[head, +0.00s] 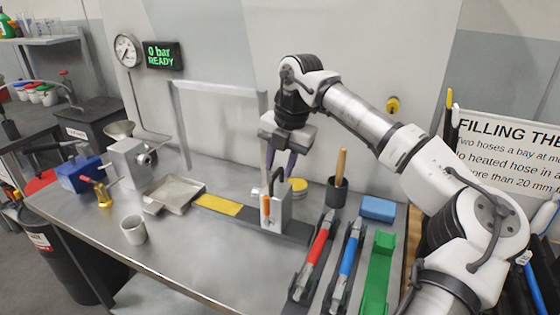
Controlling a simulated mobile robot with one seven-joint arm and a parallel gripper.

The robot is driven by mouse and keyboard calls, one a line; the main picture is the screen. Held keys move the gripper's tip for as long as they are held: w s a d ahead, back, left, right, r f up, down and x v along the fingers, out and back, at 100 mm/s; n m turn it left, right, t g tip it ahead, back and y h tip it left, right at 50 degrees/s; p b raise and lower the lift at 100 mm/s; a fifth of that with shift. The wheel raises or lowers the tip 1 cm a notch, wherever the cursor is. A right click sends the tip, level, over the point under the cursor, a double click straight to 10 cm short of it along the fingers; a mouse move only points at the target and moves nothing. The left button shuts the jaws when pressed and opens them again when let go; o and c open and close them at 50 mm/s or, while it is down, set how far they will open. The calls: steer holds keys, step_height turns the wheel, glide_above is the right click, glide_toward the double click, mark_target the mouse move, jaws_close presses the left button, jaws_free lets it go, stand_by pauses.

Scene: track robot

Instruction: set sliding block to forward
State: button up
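The sliding block (281,213) is a light grey upright block with a black hooked handle on top and an orange strip on its left side. It sits on a dark rail (296,233) on the metal bench, to the right of the rail's yellow section (221,206). My gripper (280,172) points down, with its two dark fingers spread apart and nothing visible between them. Its fingertips appear just above or behind the block's handle. I cannot tell whether they touch it.
A red-handled tool (317,250), a blue-handled tool (348,255) and a green block (378,262) lie at the front right. A cup with a wooden handle (338,190) and a blue block (378,208) stand behind.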

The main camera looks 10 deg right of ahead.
jaws_close()
stand_by(0.3)
steer(key=w+a+p, duration=0.2)
steer(key=w+a, duration=0.6)
steer(key=a, duration=0.3)
steer(key=shift+w+a, duration=0.25)
steer(key=shift+w, duration=0.05)
steer(key=shift+r, duration=0.1)
jaws_free()
steer(key=shift+w+a, duration=0.1)
steer(key=shift+a, duration=0.05)
